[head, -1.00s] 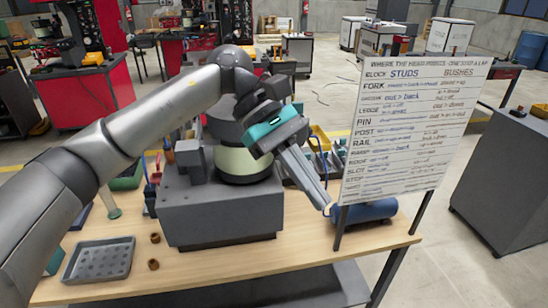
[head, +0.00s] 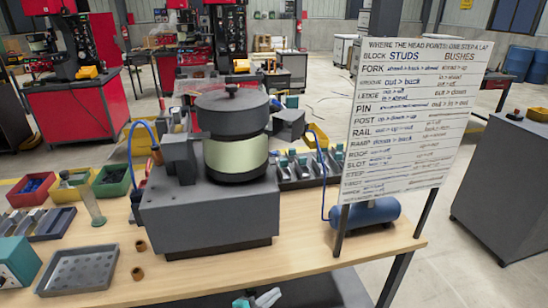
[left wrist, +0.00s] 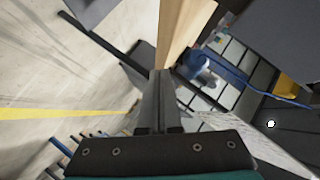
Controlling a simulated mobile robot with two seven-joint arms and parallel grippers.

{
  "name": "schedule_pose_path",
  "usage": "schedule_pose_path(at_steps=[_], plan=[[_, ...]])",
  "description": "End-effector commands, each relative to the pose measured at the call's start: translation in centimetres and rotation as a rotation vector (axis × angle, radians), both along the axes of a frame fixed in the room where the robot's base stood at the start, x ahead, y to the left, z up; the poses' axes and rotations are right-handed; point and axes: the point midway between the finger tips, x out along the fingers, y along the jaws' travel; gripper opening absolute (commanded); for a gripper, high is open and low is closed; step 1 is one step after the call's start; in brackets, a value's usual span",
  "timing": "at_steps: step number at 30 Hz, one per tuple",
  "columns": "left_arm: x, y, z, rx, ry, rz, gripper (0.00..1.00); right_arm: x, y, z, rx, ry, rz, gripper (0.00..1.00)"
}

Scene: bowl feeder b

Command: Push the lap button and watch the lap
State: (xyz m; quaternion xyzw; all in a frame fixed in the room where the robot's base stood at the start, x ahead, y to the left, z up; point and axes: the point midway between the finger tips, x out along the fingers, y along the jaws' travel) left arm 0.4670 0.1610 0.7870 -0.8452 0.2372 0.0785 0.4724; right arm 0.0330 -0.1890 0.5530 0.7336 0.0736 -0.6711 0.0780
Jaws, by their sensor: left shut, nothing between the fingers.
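The bowl feeder has a dark lidded bowl (head: 232,112) over a pale green band, on a grey box base (head: 210,220) on the wooden table. A teal box (head: 18,262) with a small dark round spot is cut off by the left edge; I cannot tell if that spot is the lap button. My left gripper (head: 268,297) is at the bottom edge of the head view, low in front of the table, shut and empty. Its closed fingers also show in the left wrist view (left wrist: 160,78), pointing toward a wooden edge. My right gripper is out of view.
A white sign board (head: 410,120) stands at the table's right, with a blue tank (head: 365,213) behind it. A grey tray (head: 80,275) and two brown bushes (head: 140,246) lie front left. Colored bins (head: 112,180) stand behind. The front right tabletop is clear.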

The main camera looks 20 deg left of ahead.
Motion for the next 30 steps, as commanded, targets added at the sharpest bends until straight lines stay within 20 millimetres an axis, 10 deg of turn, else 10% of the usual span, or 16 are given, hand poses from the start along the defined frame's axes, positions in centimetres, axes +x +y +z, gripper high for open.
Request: schedule_pose_path(at_steps=[6,15,22,30], plan=[[-10.4,2.5,-12.1,-0.126,0.376,0.275,0.00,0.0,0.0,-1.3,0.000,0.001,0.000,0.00],[-28.1,3.6,-23.0,-0.238,0.832,0.641,0.00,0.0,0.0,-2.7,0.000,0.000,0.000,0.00],[-39.2,3.2,-26.3,-0.274,1.073,0.853,0.00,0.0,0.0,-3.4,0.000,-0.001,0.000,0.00],[-43.4,2.8,-26.9,-0.283,1.160,0.934,0.00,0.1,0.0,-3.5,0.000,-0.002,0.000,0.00]])
